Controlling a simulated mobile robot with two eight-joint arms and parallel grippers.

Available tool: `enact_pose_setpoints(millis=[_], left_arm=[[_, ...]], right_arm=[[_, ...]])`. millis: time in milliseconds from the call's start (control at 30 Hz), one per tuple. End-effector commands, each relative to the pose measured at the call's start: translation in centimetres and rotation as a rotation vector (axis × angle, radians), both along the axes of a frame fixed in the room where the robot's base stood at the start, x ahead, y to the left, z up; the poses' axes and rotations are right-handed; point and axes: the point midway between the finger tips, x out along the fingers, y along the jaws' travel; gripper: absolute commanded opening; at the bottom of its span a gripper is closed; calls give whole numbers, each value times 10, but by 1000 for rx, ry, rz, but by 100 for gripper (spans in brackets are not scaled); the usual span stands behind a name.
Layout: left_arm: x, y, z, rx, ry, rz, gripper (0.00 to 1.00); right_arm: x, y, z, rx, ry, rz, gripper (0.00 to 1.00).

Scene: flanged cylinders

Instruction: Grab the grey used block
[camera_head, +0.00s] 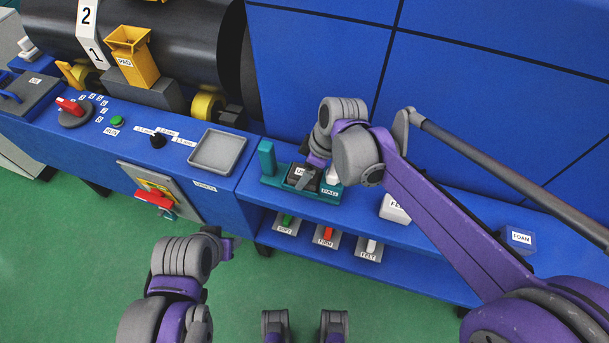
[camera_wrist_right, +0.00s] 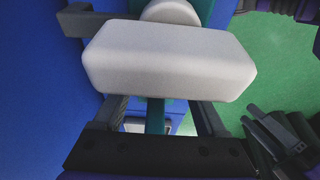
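A pale grey block (camera_wrist_right: 168,58) with rounded edges fills the upper middle of the right wrist view. My right gripper (camera_wrist_right: 160,118) has its two dark fingers spread apart, with a gap between them. The block hides their tips, so I cannot tell whether they touch it. In the head view my right gripper (camera_head: 306,178) is low over a teal tray (camera_head: 270,178) with small labels, and it hides part of what is there. My left gripper (camera_head: 228,246) is far from the tray at lower left, mostly hidden by its wrist.
The tray stands on a blue bench against a blue panelled wall. A labelled white block (camera_head: 394,209) and a blue FOAM block (camera_head: 517,239) are to its right. An empty grey dish (camera_head: 217,151) is at left.

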Motion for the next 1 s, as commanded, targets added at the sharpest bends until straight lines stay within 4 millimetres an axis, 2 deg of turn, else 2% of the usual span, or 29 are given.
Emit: enact_pose_setpoints(millis=[33, 300, 367, 567, 667, 1000], left_arm=[[0, 0, 0, 0, 0, 0, 50], [0, 0, 0, 0, 0, 0, 50], [0, 0, 0, 0, 0, 0, 50], [0, 0, 0, 0, 0, 0, 50], [0, 0, 1, 0, 0, 0, 50], [2, 0, 8, 0, -3, 0, 50]], right_arm=[[0, 0, 0, 0, 0, 0, 63], [0, 0, 0, 0, 0, 0, 15], [0, 0, 0, 0, 0, 0, 7], [0, 0, 1, 0, 0, 0, 7], [0, 0, 8, 0, 0, 0, 7], [0, 0, 72, 0, 0, 0, 7]])
